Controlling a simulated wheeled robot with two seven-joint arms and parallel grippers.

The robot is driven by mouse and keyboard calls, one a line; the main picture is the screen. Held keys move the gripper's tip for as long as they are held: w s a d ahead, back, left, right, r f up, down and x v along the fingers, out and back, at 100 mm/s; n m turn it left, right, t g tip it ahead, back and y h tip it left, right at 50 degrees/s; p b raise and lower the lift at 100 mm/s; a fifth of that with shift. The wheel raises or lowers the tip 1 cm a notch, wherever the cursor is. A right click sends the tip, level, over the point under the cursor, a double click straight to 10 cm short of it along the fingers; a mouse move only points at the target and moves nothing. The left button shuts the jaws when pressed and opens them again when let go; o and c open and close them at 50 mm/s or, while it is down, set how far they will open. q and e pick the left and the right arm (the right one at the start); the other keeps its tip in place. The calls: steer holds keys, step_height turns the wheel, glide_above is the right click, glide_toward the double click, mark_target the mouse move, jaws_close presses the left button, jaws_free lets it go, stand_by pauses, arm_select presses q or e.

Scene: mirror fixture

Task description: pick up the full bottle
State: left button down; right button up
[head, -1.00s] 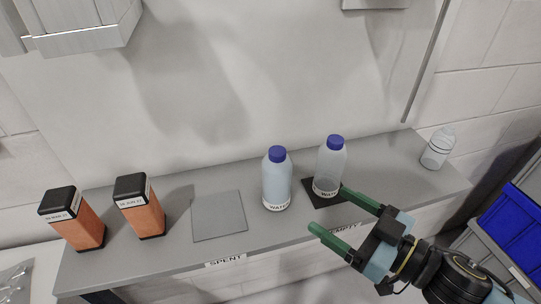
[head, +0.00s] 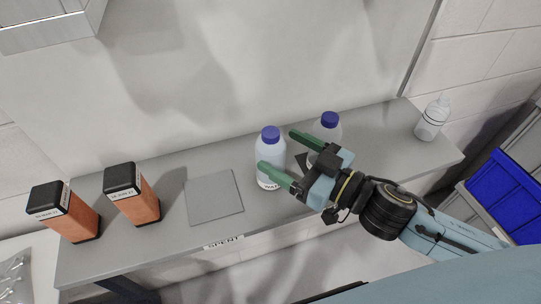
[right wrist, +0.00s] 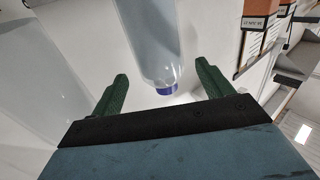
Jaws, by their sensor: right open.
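The full bottle (head: 268,150), filled with pale blue and blue-capped, stands upright on the grey shelf. My right gripper (head: 276,149) is open at this bottle; one green finger crosses in front of it and the other is on its right. In the right wrist view the bottle (right wrist: 150,40) shows between the spread fingers (right wrist: 162,73), its blue cap nearest me; no grip or contact is clear. A clearer, blue-capped bottle (head: 330,132) stands to the right, partly hidden by my gripper. My left gripper is out of view.
Two orange containers with black lids (head: 135,200) stand further left. A small clear bottle (head: 432,118) stands at the shelf's right end. A blue bin (head: 505,195) is at the far right.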

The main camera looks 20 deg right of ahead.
mark_target(263, 141)
steer(key=shift+w+a+r, duration=0.1)
steer(key=shift+w+a, duration=0.3)
steer(key=shift+w, duration=0.1)
steer(key=p+x, duration=0.1)
steer(key=x, duration=0.2)
steer(key=shift+w+a+p, duration=0.1)
steer(key=shift+a+p, duration=0.05)
steer(key=shift+p, duration=0.2)
steer(key=shift+w+a+f, duration=0.2)
steer(key=shift+w+a, duration=0.1)
steer(key=shift+w, duration=0.1)
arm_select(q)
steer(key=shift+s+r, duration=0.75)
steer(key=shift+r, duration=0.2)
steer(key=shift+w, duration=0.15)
arm_select(e)
steer(key=shift+r, duration=0.1)
steer(key=c, duration=1.4)
